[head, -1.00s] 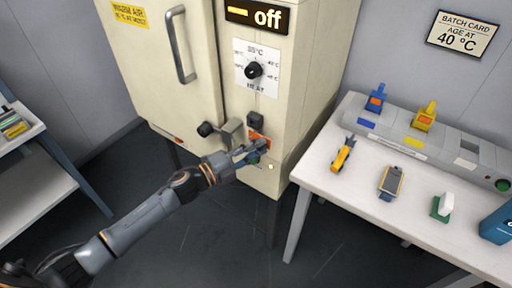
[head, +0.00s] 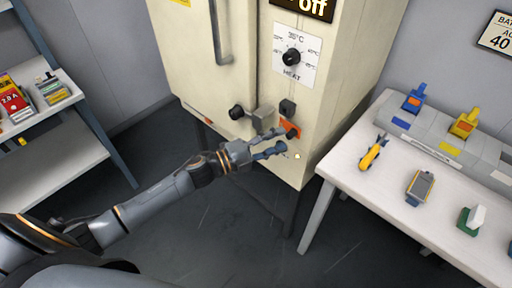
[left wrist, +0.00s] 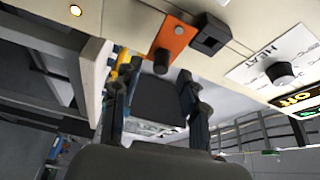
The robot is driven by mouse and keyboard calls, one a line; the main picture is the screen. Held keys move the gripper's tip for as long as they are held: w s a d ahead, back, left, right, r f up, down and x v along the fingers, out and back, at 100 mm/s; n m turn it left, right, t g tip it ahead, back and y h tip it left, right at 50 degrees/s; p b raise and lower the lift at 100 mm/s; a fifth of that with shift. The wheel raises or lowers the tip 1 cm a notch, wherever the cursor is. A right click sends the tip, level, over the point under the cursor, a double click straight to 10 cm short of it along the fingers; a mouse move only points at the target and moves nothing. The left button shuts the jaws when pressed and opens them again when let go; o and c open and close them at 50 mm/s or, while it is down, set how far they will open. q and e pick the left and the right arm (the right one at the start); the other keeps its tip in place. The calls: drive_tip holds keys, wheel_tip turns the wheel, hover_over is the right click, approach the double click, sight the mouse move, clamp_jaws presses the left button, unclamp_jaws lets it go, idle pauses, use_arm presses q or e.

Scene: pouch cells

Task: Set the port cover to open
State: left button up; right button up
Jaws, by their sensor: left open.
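The orange plate (head: 293,129) on the lower front of the cream oven appears to be the port cover. In the left wrist view, the orange plate (left wrist: 180,38) carries a dark round knob (left wrist: 161,62). I cannot tell whether the cover is open or shut. My left gripper (head: 281,143) is open just below and in front of the plate. In the left wrist view, my left gripper's fingers (left wrist: 158,72) stand apart, with the knob beyond their tips; contact cannot be made out. My right gripper is not in view.
A black square part (head: 288,107) sits above the plate, and the heat dial (head: 292,57) is higher. A latch (head: 263,118) and the door handle (head: 220,32) are to the left. A white table (head: 345,175) with tools stands right; a shelf (head: 50,115) stands left.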

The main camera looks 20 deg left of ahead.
use_arm(q)
drive_tip(key=v, duration=0.9)
drive_tip(key=a+f+n+y, duration=0.4)
drive_tip(key=f+n, duration=0.1)
drive_tip(key=f, duration=0.4)
drive_tip(key=a+f+n+y, duration=0.3)
drive_tip(key=a+f+n, duration=0.1)
drive_tip(key=f, duration=0.5)
drive_tip(key=s+a+f+n+g+y, duration=0.1)
drive_tip(key=s+f+n+g+y, duration=0.2)
drive_tip(key=f, duration=0.5)
drive_tip(key=s+a+f+n+y, duration=0.1)
drive_tip(key=s+f+n, duration=0.2)
drive_tip(key=s+f, duration=0.4)
drive_tip(key=s+d+f+n+g, duration=0.2)
drive_tip(key=s+f, duration=0.4)
drive_tip(key=s, duration=0.4)
drive_tip(key=s+d+f+n+g+y, duration=0.1)
drive_tip(key=s+d+f+n+g, duration=0.2)
drive_tip(key=s+f, duration=0.4)
drive_tip(key=s+d+f+n+g, duration=0.2)
drive_tip(key=s+f, duration=0.5)
drive_tip(key=s, duration=0.7)
drive_tip(key=d+g, duration=0.1)
drive_tip(key=g, duration=0.1)
drive_tip(key=shift+n+g, duration=0.3)
drive_tip(key=shift+g, duration=0.1)
